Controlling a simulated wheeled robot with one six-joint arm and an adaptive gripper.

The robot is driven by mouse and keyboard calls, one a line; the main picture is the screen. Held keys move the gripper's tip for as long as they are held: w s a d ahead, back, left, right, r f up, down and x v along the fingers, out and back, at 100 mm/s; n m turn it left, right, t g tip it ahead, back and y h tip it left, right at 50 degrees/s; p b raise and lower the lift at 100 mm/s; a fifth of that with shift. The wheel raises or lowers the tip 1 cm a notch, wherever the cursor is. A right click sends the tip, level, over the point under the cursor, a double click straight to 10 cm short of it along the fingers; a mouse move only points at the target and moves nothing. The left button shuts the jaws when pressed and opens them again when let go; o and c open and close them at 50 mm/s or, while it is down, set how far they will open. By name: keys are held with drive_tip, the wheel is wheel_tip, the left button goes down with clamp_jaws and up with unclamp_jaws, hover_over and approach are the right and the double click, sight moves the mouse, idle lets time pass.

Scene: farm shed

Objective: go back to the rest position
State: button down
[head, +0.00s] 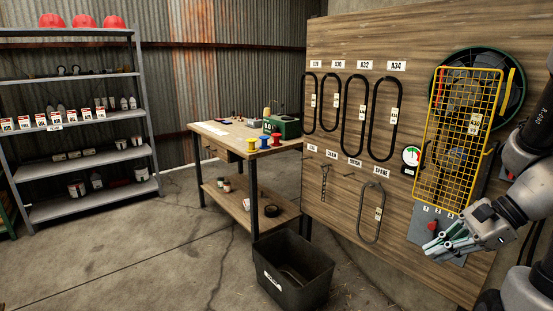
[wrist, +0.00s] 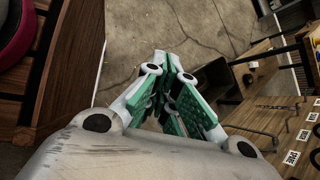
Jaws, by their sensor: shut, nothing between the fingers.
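My gripper (head: 445,243) shows at the lower right of the head view, in front of the wooden board (head: 335,194). Its fingers point left and are shut with nothing between them. In the wrist view my gripper's green-padded fingers (wrist: 168,90) fill the middle, with floor beyond them. A grey plate (head: 424,220) with numbered labels is partly hidden behind my gripper. The yellow wire grid (head: 455,140) hangs on the board just above my gripper.
Black belt loops (head: 355,116) hang on the board beside a round gauge (head: 411,157). A black bin (head: 290,272) stands on the floor below. A workbench (head: 222,130) with spools and a green box stands behind. Shelves (head: 82,112) stand at left. The floor between is open.

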drive_tip(key=s+d+r+n+g+h, duration=0.2)
drive_tip(key=s+d+r+n+h, duration=0.3)
drive_tip(key=n, duration=0.7)
drive_tip(key=s+a+r+n+t+h, duration=0.1)
drive_tip(key=a+r+n+t+h, duration=0.2)
drive_tip(key=r+n, duration=0.3)
wheel_tip(320, 180, up, 2)
drive_tip(key=shift+a+r+t, duration=0.2)
drive_tip(key=shift+a+t, duration=0.05)
drive_tip(key=shift+t, duration=0.15)
